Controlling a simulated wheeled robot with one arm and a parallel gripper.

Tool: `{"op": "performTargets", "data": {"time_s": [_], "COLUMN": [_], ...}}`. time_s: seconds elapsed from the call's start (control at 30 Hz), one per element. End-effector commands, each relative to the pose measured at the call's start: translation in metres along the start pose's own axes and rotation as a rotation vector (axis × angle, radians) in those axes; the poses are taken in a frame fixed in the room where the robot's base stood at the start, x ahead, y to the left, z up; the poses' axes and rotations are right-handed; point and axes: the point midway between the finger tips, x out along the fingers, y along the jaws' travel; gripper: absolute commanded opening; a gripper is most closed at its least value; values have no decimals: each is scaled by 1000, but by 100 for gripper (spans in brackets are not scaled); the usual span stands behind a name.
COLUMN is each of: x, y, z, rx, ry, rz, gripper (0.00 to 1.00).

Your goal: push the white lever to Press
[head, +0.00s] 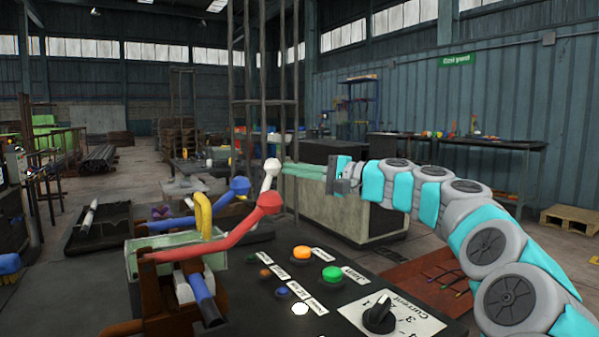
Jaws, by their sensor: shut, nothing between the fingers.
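The white lever (269,174) has a round white knob and stands up behind the red lever on the control panel. Its lower part is hidden by the red lever. No label reading "Press" can be made out. My gripper (333,175) is at the end of my arm, which reaches in from the right. It is shut and empty, and points left toward the white lever. A gap shows in the picture between the fingertips and the white knob. Their difference in depth is hard to judge.
A red lever (224,236) lies slanted in front, with a blue lever (205,210) and a yellow handle (203,215) beside it. The dark panel (355,280) carries an orange button (301,253), a green button (331,273) and a black rotary knob (379,314). A pale cabinet (330,205) stands behind.

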Motion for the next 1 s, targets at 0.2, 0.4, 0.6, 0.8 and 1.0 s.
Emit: {"op": "performTargets", "data": {"time_s": [0.2, 0.4, 0.6, 0.8, 1.0], "x": [14, 31, 46, 59, 67], "y": [-15, -22, -23, -20, -17], "z": [21, 46, 70, 89, 100], "rx": [-141, -296, -438, -553, -626], "ry": [1, 0, 0, 0, 0], "rz": [93, 196, 291, 370, 421], "gripper": [0, 0, 0, 0, 0]}}
